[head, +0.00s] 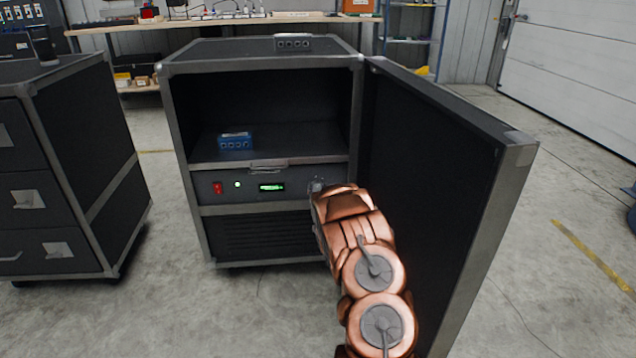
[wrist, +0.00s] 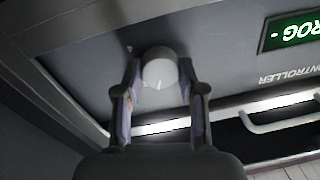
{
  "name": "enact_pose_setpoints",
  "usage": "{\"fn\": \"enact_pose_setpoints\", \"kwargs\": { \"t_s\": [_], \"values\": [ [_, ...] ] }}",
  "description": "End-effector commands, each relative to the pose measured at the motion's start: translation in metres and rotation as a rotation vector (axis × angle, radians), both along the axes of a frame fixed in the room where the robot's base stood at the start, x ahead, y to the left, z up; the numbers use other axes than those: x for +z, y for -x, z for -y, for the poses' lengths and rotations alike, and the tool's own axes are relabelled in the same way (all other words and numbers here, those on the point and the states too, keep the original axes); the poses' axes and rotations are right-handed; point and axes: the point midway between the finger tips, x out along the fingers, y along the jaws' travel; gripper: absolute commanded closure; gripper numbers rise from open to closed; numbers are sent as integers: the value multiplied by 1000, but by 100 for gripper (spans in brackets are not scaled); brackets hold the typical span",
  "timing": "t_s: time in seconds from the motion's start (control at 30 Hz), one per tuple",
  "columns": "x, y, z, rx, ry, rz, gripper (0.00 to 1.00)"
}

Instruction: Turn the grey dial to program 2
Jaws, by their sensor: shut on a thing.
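The grey dial (wrist: 160,70) is a round light-grey knob on the controller panel, with a small pale mark near its lower edge in the wrist view. My gripper (wrist: 160,88) has one finger on each side of the dial and is shut on it. In the head view the dial is mostly hidden by my copper arm, and my gripper (head: 317,188) is at the right end of the panel. The green display (wrist: 292,32) shows part of the text "PROG" in the wrist view. The display (head: 271,187) is too small to read in the head view.
A blue box (head: 235,141) stands on the shelf above. The cabinet door (head: 430,190) stands open close to the right of my arm. A drawer cabinet (head: 75,170) is at the left.

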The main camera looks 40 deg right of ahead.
Motion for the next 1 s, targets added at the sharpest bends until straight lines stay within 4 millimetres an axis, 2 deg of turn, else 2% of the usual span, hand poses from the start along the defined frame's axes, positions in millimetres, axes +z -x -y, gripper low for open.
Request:
{"fn": "enact_pose_setpoints", "kwargs": {
  "t_s": [0.03, 0.5, 1.0],
  "values": [
    [5, 2, 2, -6, -28, 20, 95],
    [2, 2, 3, -7, -251, 193, 95],
    [0, 3, 5, -9, -304, 236, 95]
  ]
}}
